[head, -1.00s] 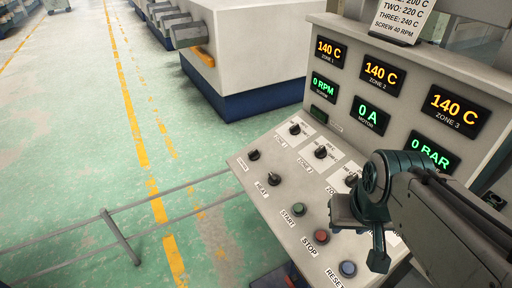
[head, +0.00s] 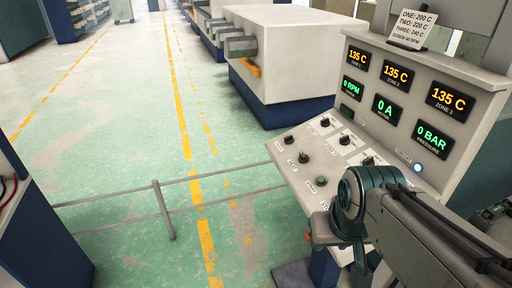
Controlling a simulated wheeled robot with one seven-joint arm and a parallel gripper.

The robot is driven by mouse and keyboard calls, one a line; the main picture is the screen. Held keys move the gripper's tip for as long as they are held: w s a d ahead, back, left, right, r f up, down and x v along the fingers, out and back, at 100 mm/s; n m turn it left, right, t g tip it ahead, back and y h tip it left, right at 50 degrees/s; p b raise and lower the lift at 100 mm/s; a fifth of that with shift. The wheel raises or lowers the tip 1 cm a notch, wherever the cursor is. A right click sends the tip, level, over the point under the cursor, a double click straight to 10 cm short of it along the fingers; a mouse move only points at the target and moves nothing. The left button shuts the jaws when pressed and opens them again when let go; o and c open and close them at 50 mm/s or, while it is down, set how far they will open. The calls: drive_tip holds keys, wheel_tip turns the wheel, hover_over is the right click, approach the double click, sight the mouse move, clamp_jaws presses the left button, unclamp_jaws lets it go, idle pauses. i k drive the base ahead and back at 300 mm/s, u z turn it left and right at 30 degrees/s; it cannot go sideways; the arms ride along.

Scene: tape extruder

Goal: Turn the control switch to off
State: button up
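The sloped control panel (head: 335,150) is at the right in the head view, with several black knobs. Two knobs sit at its left edge: an upper one (head: 289,139) and a lower one (head: 303,157). Their labels are too small to read here, so I cannot tell for certain which is the control switch. My gripper (head: 343,246) is in front of the panel's lower part, below and right of these knobs, and apart from them. It hides part of the lower button row. One finger points down; whether the fingers are parted is unclear.
A green button (head: 321,181) is below the knobs. The upright display panel (head: 397,105) shows 135 C in three zones, 0 RPM, 0 A and 0 BAR. A bluish-white lamp (head: 417,168) is lit. A low grey rail (head: 160,205) stands left, with open green floor around it.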

sight(289, 139)
drive_tip(key=u, duration=0.2)
drive_tip(key=k, duration=0.55)
drive_tip(key=u, duration=1.05)
drive_tip(key=i, duration=1.1)
drive_tip(key=z, duration=0.4)
drive_tip(key=i, duration=0.75)
drive_tip(key=z, duration=1.15)
drive_tip(key=i, duration=0.25)
drive_tip(key=z, duration=0.2)
